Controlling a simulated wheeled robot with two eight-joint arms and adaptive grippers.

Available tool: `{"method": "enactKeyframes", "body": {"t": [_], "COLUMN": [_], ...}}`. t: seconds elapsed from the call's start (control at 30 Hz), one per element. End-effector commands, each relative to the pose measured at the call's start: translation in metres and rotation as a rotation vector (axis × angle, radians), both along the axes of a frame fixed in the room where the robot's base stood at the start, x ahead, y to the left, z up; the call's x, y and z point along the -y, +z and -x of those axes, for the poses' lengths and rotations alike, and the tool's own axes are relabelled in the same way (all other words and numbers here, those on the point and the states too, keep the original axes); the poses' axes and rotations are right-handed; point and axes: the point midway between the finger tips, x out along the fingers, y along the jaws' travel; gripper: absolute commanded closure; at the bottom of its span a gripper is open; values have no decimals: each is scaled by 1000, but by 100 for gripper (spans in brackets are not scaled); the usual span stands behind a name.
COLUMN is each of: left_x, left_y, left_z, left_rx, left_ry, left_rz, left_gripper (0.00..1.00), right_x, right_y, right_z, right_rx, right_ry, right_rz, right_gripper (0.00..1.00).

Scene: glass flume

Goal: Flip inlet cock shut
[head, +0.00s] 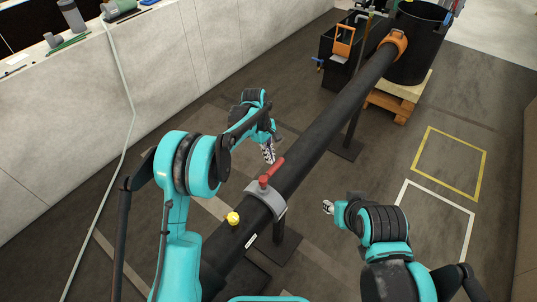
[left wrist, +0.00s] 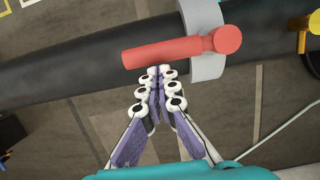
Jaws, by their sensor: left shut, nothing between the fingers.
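The inlet cock's red lever (head: 271,171) sits on a grey collar (head: 266,196) around the black pipe. In the left wrist view the red lever (left wrist: 165,51) lies roughly along the pipe, its pivot knob at the right end. My left gripper (head: 270,160) is shut and empty, just beside the lever's free end. In the left wrist view the left fingertips (left wrist: 161,72) are close against the lever's lower edge; I cannot tell whether they touch. My right gripper (head: 327,207) is right of the pipe, away from the lever, too small to read.
The black pipe (head: 325,108) runs diagonally to a large black tank (head: 417,45) on a wooden pallet. A yellow knob (head: 233,218) sits on the pipe nearer me. A pale wall (head: 60,125) stands to the left. The floor at right is open, with yellow and white outlines.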

Motion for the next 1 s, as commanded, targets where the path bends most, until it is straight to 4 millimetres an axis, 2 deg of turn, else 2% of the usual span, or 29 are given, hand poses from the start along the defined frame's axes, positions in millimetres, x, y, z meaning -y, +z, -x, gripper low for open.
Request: {"method": "enactKeyframes", "body": {"t": [0.37,1.0], "left_x": [1,13], "left_y": [0,0], "left_z": [0,4], "left_rx": [0,-1], "left_ry": [-11,-147], "left_rz": [0,0], "left_gripper": [100,100], "right_x": [0,0], "right_y": [0,2], "right_z": [0,0], "right_rx": [0,0], "right_ry": [0,0], "right_rz": [0,0], "right_gripper": [60,60]}}
